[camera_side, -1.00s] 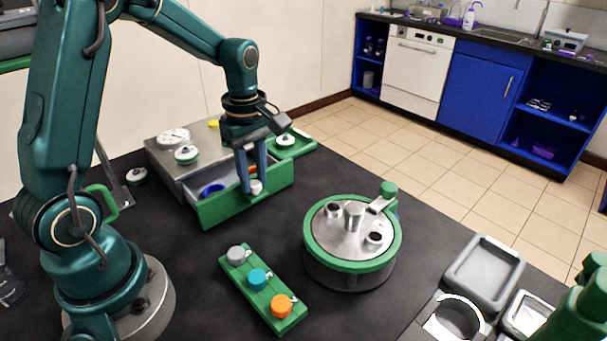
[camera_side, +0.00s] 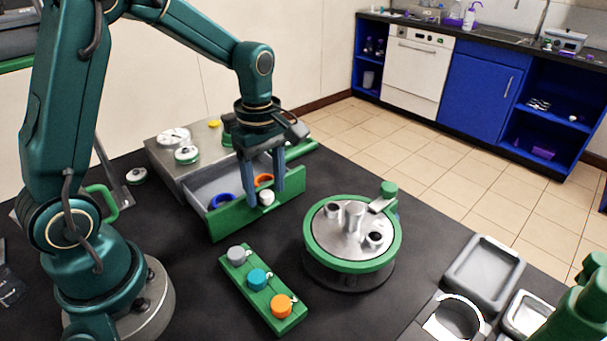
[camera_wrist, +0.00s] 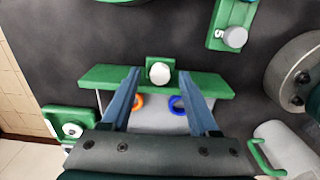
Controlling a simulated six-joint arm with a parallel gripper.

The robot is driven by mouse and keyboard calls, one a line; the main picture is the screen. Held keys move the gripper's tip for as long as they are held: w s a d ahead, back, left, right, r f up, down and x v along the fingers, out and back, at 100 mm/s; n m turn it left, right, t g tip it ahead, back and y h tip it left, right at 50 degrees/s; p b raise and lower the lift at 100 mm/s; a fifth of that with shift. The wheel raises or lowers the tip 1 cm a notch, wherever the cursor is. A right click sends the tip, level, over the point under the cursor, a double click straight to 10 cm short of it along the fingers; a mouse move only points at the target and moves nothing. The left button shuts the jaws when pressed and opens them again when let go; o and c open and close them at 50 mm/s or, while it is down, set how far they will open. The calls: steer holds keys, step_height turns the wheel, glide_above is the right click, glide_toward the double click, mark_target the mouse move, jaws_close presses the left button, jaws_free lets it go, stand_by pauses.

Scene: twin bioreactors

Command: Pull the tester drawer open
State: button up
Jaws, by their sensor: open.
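The tester (camera_side: 165,155) is a grey box with its drawer pulled out. The drawer has a green front (camera_side: 228,217) and a grey inside holding a blue ring (camera_side: 221,201) and an orange ring (camera_side: 263,180). A white round knob (camera_side: 267,198) sits at the middle of the front; it also shows in the wrist view (camera_wrist: 160,72). My gripper (camera_side: 266,199) is open, pointing down, with its blue fingers on either side of the knob. In the wrist view there are gaps between the knob and both fingers. Part of the drawer is hidden behind my gripper.
A green rack (camera_side: 262,290) with grey, teal and orange caps lies in front of the drawer. A round green-rimmed vessel (camera_side: 350,245) stands to the right. Grey trays (camera_side: 485,272) are at the lower right. Bare black table lies between drawer, rack and vessel.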

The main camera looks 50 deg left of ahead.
steer(key=shift+r, duration=2.55)
steer(key=shift+r, duration=0.1)
steer(key=s+d+r+m+t, duration=0.2)
steer(key=s+m, duration=0.4)
steer(key=m, duration=0.3)
steer(key=s+d+r+m+t, duration=0.2)
steer(key=s+m, duration=0.3)
steer(key=m, duration=0.4)
steer(key=shift+s+d+r+t, duration=0.15)
steer(key=shift+s+d+t, duration=0.25)
steer(key=shift+t, duration=0.4)
